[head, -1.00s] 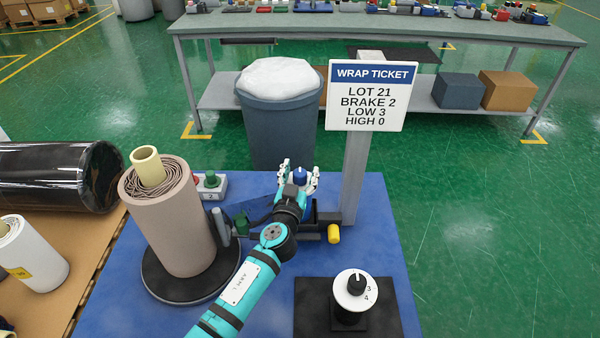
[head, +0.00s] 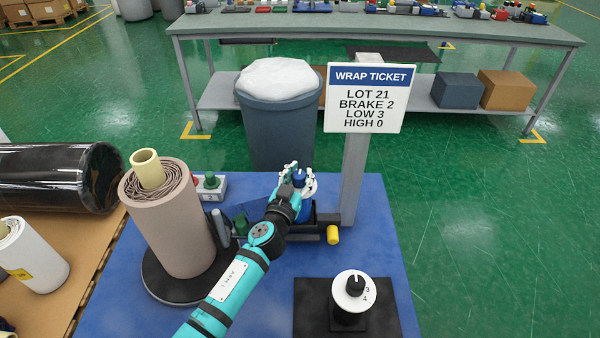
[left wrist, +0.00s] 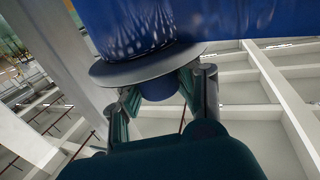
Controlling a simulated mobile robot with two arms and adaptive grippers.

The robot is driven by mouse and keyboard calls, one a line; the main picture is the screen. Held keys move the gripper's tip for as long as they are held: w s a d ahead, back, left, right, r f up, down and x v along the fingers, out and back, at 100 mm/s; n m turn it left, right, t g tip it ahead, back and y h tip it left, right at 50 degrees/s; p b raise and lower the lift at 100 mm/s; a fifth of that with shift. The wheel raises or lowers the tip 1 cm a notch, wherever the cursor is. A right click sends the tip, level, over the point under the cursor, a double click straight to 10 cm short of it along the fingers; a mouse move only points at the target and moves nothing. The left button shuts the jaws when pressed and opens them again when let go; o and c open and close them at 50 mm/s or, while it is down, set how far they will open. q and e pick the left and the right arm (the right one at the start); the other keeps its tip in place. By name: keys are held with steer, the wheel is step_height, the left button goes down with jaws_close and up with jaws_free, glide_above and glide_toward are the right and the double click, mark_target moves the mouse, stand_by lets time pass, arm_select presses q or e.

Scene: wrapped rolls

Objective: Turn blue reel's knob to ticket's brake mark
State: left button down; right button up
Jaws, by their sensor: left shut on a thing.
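The wrap ticket (head: 365,98) on its post reads LOT 21, BRAKE 2, LOW 3, HIGH 0. In the left wrist view, my left gripper (left wrist: 160,95) is shut on the small blue knob (left wrist: 160,87) below a dark disc (left wrist: 145,66) and the blue reel (left wrist: 150,22). The knob's mark and any scale around it cannot be read. My right gripper is not in view.
A brown wrapped roll (head: 168,225) stands on a black turntable (head: 165,289) to the left. A white dial (head: 355,291) showing 3 and 4 stands at the front right. A yellow-ended part (head: 333,234) is by the post. A grey bin (head: 280,120) stands behind.

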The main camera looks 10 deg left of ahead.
arm_select(q)
steer(key=m+h+p, duration=0.1)
steer(key=h, duration=0.1)
steer(key=m+g+h+p, duration=0.1)
steer(key=m+h, duration=0.1)
steer(key=h, duration=0.1)
steer(key=shift+a+m+p, duration=0.2)
steer(key=shift+m+p, duration=0.1)
steer(key=shift+p, duration=0.05)
steer(key=shift+f+m+g+h, duration=0.1)
steer(key=shift+m+g+h, duration=1)
steer(key=shift+h, duration=0.6)
steer(key=shift+s+d, duration=0.1)
steer(key=c, duration=0.9)
jaws_free()
steer(key=shift+o, duration=0.2)
steer(key=shift+d, duration=0.1)
